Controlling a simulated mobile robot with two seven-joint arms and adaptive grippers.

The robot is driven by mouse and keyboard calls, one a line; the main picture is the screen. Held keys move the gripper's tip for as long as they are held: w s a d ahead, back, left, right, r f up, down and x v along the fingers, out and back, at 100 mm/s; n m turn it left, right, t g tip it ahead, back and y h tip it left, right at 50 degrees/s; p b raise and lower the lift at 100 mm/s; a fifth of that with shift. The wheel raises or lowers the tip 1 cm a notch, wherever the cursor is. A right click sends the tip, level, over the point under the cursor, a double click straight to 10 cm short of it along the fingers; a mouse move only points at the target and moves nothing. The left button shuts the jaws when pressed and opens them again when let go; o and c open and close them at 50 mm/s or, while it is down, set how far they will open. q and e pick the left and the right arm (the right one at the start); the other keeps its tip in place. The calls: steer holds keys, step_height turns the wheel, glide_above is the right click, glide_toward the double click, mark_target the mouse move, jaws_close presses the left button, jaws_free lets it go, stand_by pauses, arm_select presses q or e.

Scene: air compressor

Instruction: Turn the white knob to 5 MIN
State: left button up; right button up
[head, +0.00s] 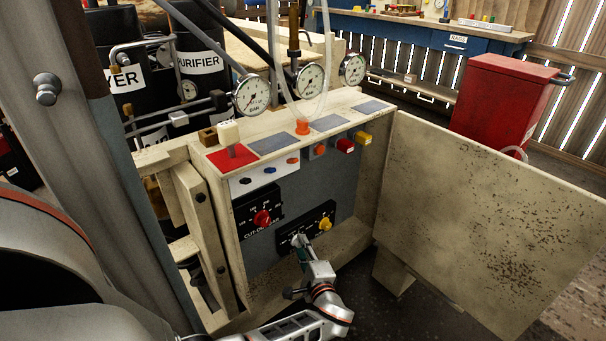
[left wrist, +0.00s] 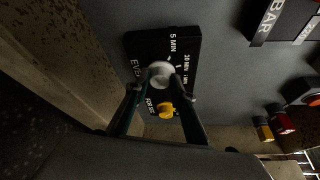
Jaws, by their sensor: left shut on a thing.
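In the head view my left gripper (head: 301,242) reaches the lower black panel (head: 309,217) from below and mostly hides the white knob. I cannot clearly tell which label the knob points to. My right gripper is in neither view.
A yellow knob (head: 325,224) is on the same panel, close to the gripper. A red knob (head: 262,217) is on the panel at upper left. The open cabinet door (head: 490,220) stands to the right. Gauges (head: 251,95) and tubes rise above the cabinet.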

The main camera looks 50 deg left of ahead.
arm_select(q)
steer(key=o, duration=1.1)
steer(key=r, duration=1)
steer(key=shift+w+r, duration=0.15)
steer(key=shift+w, duration=0.05)
steer(key=shift+s, duration=0.1)
